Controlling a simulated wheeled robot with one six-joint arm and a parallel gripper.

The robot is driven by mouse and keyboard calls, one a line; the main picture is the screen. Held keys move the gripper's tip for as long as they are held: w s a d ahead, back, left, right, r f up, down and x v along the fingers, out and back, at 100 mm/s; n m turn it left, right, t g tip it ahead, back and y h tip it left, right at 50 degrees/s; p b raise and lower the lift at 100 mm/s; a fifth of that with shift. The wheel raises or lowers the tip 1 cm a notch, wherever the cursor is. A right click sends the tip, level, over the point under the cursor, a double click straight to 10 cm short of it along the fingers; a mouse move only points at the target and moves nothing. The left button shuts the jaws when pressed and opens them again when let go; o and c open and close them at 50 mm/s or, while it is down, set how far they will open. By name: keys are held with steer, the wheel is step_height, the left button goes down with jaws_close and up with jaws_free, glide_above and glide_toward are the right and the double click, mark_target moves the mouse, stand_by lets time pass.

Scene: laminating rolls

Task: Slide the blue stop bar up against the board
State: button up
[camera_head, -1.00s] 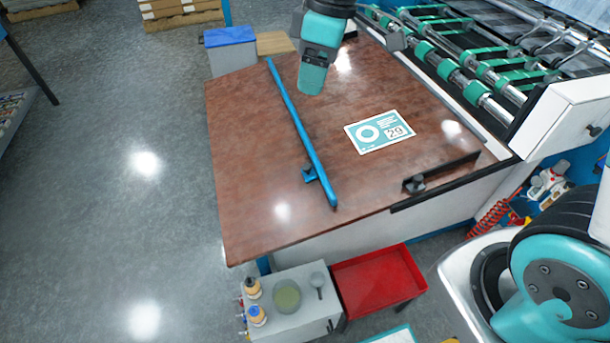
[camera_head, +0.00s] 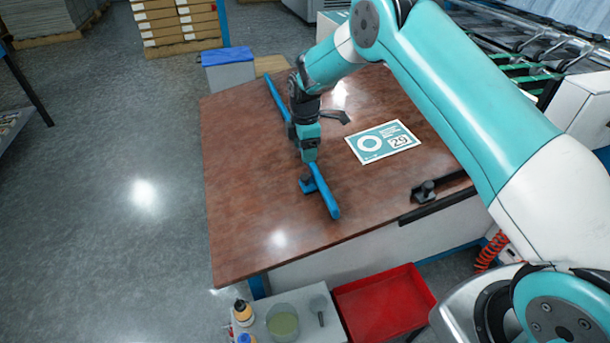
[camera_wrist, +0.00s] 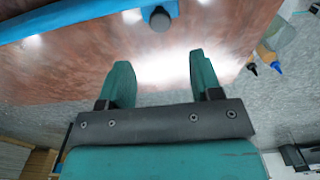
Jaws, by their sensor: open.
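The blue stop bar (camera_head: 325,195) lies across the brown tabletop, with a dark knob (camera_head: 306,184) on a blue bracket near its front end. The board (camera_head: 383,142), a flat teal-and-white printed piece marked 29, lies to the right of the bar with bare table between them. My gripper (camera_head: 309,160) is open, pointing down over the bar near the knob, and hides part of the bar's middle. In the wrist view the bar (camera_wrist: 65,19) and knob (camera_wrist: 160,21) show beyond the parted fingers (camera_wrist: 162,80), with nothing between them.
A black rail with a knob (camera_head: 427,191) runs along the table's front right edge. A red tray (camera_head: 385,300) and a grey cabinet with bottles stand below the front edge. The tabletop (camera_head: 237,190) left of the bar is clear.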

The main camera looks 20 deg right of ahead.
mark_target(305, 176)
step_height(305, 176, down, 10)
steer(key=shift+r, duration=0.1)
